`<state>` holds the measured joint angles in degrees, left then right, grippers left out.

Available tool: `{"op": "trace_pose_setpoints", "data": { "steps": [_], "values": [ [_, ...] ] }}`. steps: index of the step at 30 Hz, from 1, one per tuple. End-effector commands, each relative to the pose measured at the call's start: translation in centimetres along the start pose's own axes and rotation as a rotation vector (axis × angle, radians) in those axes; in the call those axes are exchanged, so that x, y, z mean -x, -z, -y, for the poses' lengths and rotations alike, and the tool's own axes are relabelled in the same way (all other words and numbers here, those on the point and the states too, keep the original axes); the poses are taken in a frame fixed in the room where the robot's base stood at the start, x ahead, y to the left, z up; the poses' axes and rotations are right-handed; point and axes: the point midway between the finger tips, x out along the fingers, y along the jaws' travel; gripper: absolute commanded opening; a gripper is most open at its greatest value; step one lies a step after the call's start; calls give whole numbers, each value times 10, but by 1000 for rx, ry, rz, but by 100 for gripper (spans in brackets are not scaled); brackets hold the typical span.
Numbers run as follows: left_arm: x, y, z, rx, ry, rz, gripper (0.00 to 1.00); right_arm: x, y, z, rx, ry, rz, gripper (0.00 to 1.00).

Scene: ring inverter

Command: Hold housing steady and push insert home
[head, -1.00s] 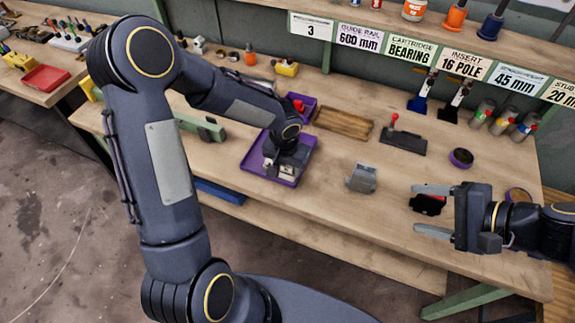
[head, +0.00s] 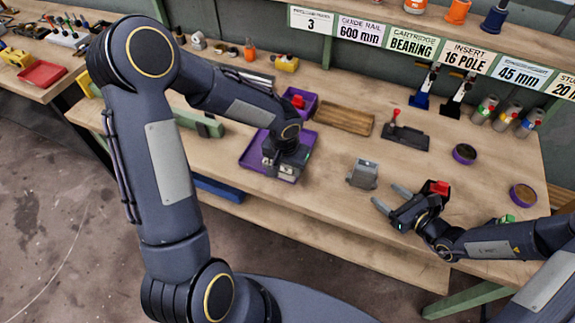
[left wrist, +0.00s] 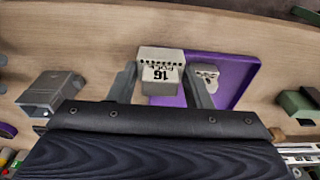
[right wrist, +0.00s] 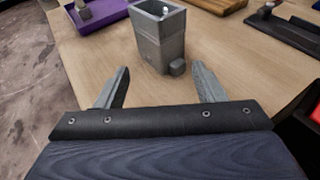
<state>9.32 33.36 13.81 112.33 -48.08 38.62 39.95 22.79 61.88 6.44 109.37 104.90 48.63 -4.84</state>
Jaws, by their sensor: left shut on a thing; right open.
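The grey housing (head: 363,174) stands upright on the bench; in the right wrist view (right wrist: 160,40) its top is open, with a small round boss low at its side. My right gripper (head: 391,197) is open and empty, its fingers pointing at the housing from the right, apart from it. My left gripper (head: 284,157) is shut on the light grey insert (left wrist: 162,70), which is marked 16 POLE. It is over the purple tray (head: 246,157); I cannot tell how high. A second light grey part (left wrist: 206,80) lies in the tray.
A black part with a red block (head: 438,187) is close behind my right gripper. A small purple tray (head: 302,104), a wooden tray (head: 345,118) and a black fixture with a red knob (head: 405,136) stand further back. The bench between purple tray and housing is clear.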

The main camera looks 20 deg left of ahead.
Motion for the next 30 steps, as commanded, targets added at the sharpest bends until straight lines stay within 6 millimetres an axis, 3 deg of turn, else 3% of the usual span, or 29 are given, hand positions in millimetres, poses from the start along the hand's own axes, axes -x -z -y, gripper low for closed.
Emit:
{"op": "trace_pose_setpoints", "data": {
  "steps": [13,18,30],
  "values": [
    [-17,-2,0,0,0,0,22,-59,1,-1,2,-3,2,63],
    [-33,-4,0,0,0,0,22,-81,3,-1,3,-2,2,63],
    [-41,-5,0,0,0,0,22,-97,1,-1,0,-2,-3,63]
  ]
}}
